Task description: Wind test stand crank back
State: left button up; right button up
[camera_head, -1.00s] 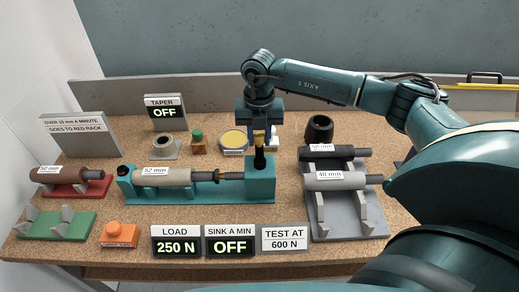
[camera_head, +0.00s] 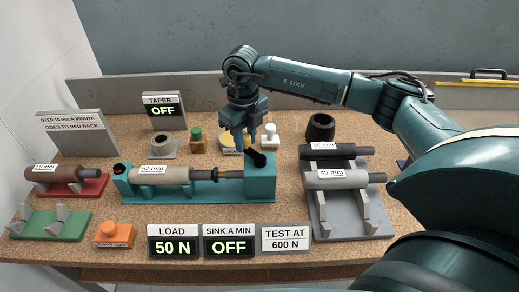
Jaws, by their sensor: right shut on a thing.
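The teal test stand (camera_head: 210,190) stands mid-table with a grey cylinder marked 52 mm (camera_head: 158,174) clamped lengthwise in it. Its black crank (camera_head: 258,158) is on the teal block at the stand's right end and leans up to the left. My right gripper (camera_head: 247,143) comes down from above and is shut on the crank's handle, which the fingers mostly hide. The load display (camera_head: 173,247) reads 50 N. The sink display (camera_head: 229,246) reads OFF. My left gripper is not in view.
A red rack (camera_head: 90,187) holds a brown cylinder at left; a green rack (camera_head: 48,224) is empty. A grey rack (camera_head: 345,217) at right holds two cylinders. An orange button box (camera_head: 114,234) stands in front. A taper display (camera_head: 163,112) reads OFF. Several small items stand behind the stand.

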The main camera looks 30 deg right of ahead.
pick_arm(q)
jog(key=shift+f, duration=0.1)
pick_arm(e)
jog(key=shift+a+n, duration=0.2)
jog(key=shift+n, duration=0.2)
